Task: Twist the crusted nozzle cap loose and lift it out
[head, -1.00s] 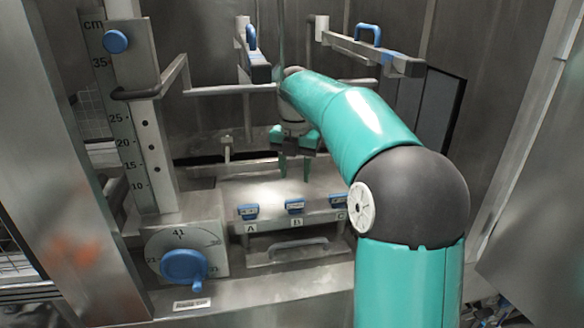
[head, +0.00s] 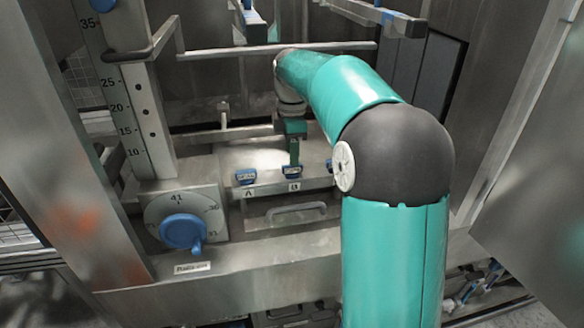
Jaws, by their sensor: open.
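My gripper (head: 294,160) points straight down over the grey ledge (head: 265,160). I see it edge-on, its two teal fingers overlapping in the picture. The fingertips show just above or behind the blue piece over label B (head: 292,172); whether they touch it I cannot tell. Another blue piece (head: 246,177) sits at label A, to the left. The piece at C is mostly hidden behind my arm. I cannot make out a crusted nozzle cap for sure; it may be hidden or too small.
A round dial with a blue knob (head: 184,232) stands at left, below an upright centimetre scale (head: 128,120). A horizontal rail (head: 230,51) crosses behind my arm. A handle (head: 297,210) is on the front below the labels. A steel panel (head: 540,190) stands at right.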

